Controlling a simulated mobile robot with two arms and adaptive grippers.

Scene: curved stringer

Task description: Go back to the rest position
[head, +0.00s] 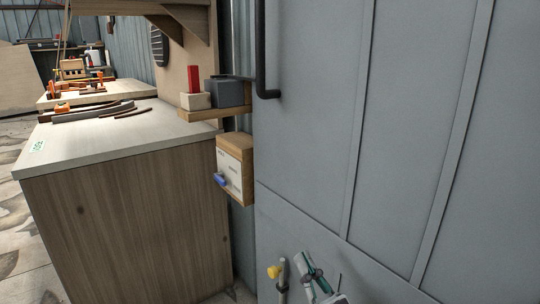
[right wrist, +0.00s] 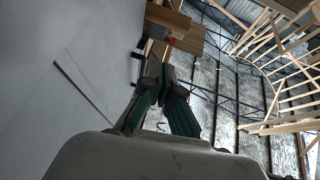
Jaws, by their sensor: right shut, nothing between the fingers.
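My right gripper (head: 306,258) shows at the bottom of the head view, low in front of the grey panelled door. Its green-sided fingers point up and a little to the left. In the right wrist view the gripper (right wrist: 163,72) has its fingertips together with nothing held between them. The grey surface fills the left of that view, beside the fingers. My left gripper does not show in either view.
A grey door (head: 310,130) with a black handle (head: 261,60) fills the right. A wooden workbench (head: 130,220) with curved wood strips stands left. A small wall shelf (head: 215,113) holds blocks above a box (head: 232,165). A yellow-tipped object (head: 273,271) is beside my right gripper.

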